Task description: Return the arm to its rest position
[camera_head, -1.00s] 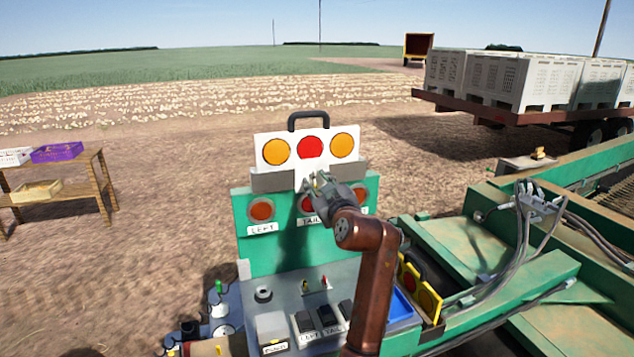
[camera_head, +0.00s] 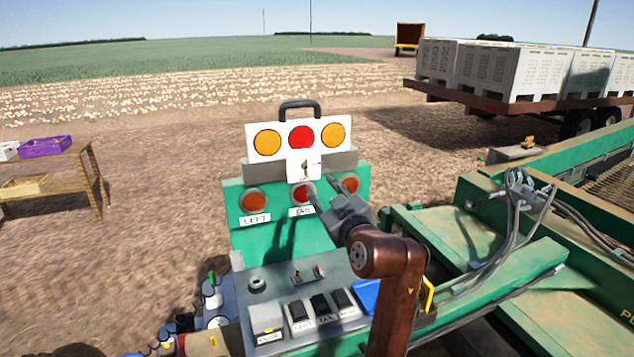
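The board has two amber lamps, a red lamp and a black handle (camera_head: 300,106). It stands upright at the grey bracket (camera_head: 262,172) on top of the panel. The gripper partly covers the panel's lower right lamp.
A control console (camera_head: 285,290) with switches lies below the panel. A blue tray (camera_head: 366,296) is beside my arm, partly hidden. Green machine beams and hoses (camera_head: 515,215) are at right. A wooden table (camera_head: 85,180) with crates stands far left. A trailer carries white bins (camera_head: 510,70).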

